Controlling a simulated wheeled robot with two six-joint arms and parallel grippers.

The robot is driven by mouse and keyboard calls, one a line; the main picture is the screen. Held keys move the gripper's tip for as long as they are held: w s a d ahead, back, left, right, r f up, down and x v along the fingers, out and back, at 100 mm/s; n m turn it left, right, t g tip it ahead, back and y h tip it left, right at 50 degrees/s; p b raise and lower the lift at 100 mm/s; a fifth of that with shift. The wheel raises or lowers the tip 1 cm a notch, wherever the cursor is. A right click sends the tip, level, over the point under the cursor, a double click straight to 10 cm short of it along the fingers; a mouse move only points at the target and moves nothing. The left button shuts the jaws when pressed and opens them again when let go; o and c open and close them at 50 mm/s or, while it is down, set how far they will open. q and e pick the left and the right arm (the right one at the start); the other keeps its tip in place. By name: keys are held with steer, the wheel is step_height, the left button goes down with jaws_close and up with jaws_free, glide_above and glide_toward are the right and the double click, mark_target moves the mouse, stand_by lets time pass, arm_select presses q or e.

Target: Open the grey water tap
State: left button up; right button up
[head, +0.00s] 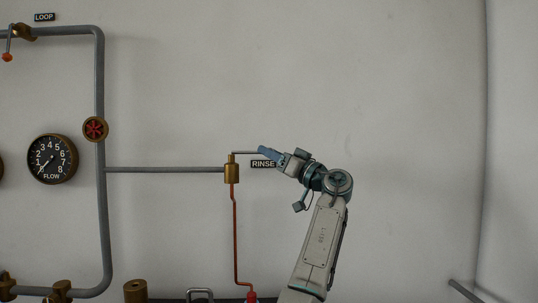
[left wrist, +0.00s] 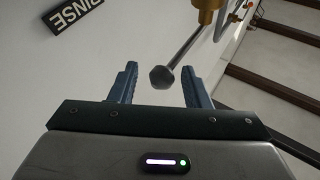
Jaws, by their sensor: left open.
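The grey water tap is a brass body (head: 231,172) on the wall pipe, with a thin lever pointing right, close to level. In the left wrist view the lever ends in a dark grey knob (left wrist: 162,77). My left gripper (head: 262,152) is at the lever's end and hides the knob in the head view. In the left wrist view its two blue fingers (left wrist: 159,72) are open, with the knob showing between them, and no finger visibly touches it. My right gripper is not in view.
A RINSE label (head: 263,164) is on the wall just below the gripper. Left are a red handwheel (head: 95,129), a FLOW gauge (head: 52,159), grey pipes and a LOOP valve with an orange-tipped lever (head: 7,57). A copper pipe (head: 235,235) runs below the tap. The wall to the right is bare.

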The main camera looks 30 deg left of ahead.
arm_select(q)
steer(key=w+b+v, duration=0.1)
steer(key=v, duration=0.8)
steer(key=shift+s+d+b, duration=0.25)
steer(key=shift+s+b, duration=0.15)
steer(key=shift+s, duration=0.1)
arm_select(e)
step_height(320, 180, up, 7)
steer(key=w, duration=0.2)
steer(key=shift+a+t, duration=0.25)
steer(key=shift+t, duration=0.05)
arm_select(q)
steer(key=shift+f, duration=0.1)
